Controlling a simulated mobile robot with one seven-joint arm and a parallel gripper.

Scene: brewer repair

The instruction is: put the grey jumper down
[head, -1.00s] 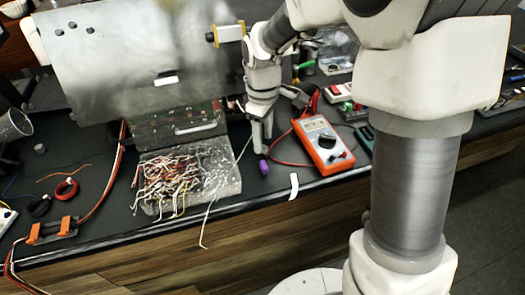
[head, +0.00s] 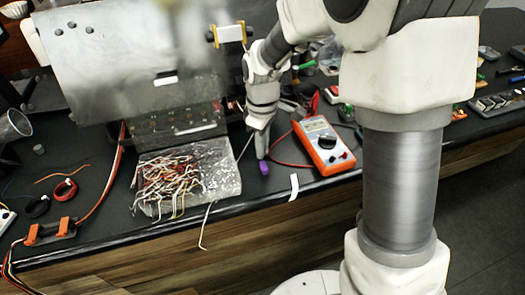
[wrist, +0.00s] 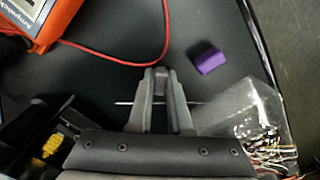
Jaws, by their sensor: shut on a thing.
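The grey jumper is a thin, straight, pale grey piece (wrist: 122,103) that crosses between the fingers in the wrist view, with an end showing on each side. In the head view a thin light line (head: 244,147) beside the fingers looks like the same jumper. My gripper (wrist: 160,78) is shut on it. In the head view my gripper (head: 261,154) points down, low over the black bench top, just behind a small purple block. The middle of the jumper is hidden by the fingers. I cannot tell whether it touches the bench.
The purple block (wrist: 208,60) lies close to the fingertips. A clear bag of wires (head: 226,170) lies left of my gripper, and an orange multimeter (head: 325,145) with a red lead lies right. An open metal-panelled machine (head: 120,65) stands behind. Some bench near the front edge is clear.

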